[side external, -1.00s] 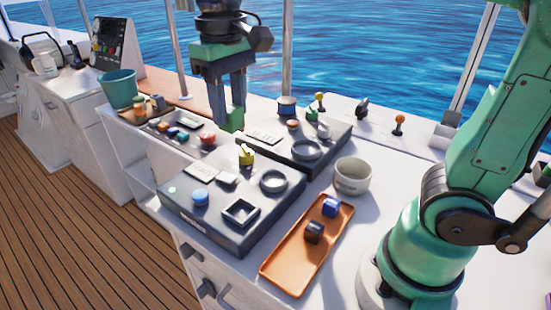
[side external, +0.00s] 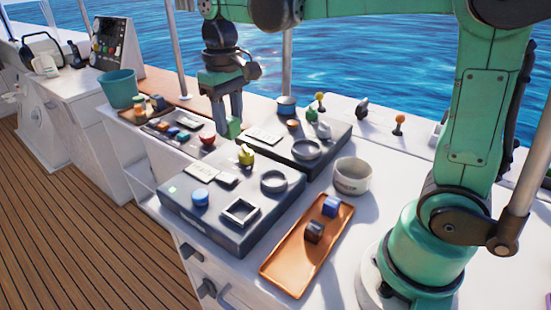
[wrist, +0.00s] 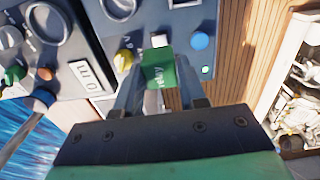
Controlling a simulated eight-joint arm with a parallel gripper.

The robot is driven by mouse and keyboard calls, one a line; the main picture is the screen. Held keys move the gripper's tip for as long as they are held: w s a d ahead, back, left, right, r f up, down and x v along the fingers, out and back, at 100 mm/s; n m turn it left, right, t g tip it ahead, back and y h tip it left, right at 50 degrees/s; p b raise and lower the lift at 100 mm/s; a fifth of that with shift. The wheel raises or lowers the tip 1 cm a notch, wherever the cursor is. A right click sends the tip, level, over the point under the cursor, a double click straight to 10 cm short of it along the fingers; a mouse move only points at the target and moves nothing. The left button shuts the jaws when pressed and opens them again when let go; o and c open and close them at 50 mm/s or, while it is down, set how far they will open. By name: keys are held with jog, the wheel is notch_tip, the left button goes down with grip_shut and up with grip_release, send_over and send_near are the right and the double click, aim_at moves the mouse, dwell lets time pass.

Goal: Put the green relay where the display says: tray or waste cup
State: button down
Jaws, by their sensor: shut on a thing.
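The green relay (side external: 232,129) is between the fingertips of my gripper (side external: 226,116), which is shut on it. It hangs over the area behind the front dark panel, left of the rear one. In the wrist view the relay (wrist: 160,70) shows light lettering that I cannot read fully. The orange tray (side external: 285,273) lies at the front right and holds a blue block (side external: 331,206) and a dark block (side external: 314,231). A pale grey cup (side external: 352,180) stands behind the tray.
The front panel (side external: 220,238) carries a blue knob (side external: 200,198), a yellow knob (side external: 246,156), a square frame (side external: 240,212) and a ring (side external: 274,181). A teal bucket (side external: 119,90) stands at the far left. Small parts lie near it. White counter surrounds the tray.

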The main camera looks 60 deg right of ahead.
jog(key=s+d+f, duration=0.4)
jog(key=s+d, duration=0.4)
jog(key=d, duration=0.2)
jog(key=s+d+f, duration=0.4)
jog(key=s+d, duration=0.5)
jog(key=d, duration=0.2)
jog(key=shift+a+f, duration=0.1)
jog(key=shift+f, duration=2.05)
jog(key=shift+c, duration=2.1)
grip_release()
jog(key=shift+w+r, duration=0.1)
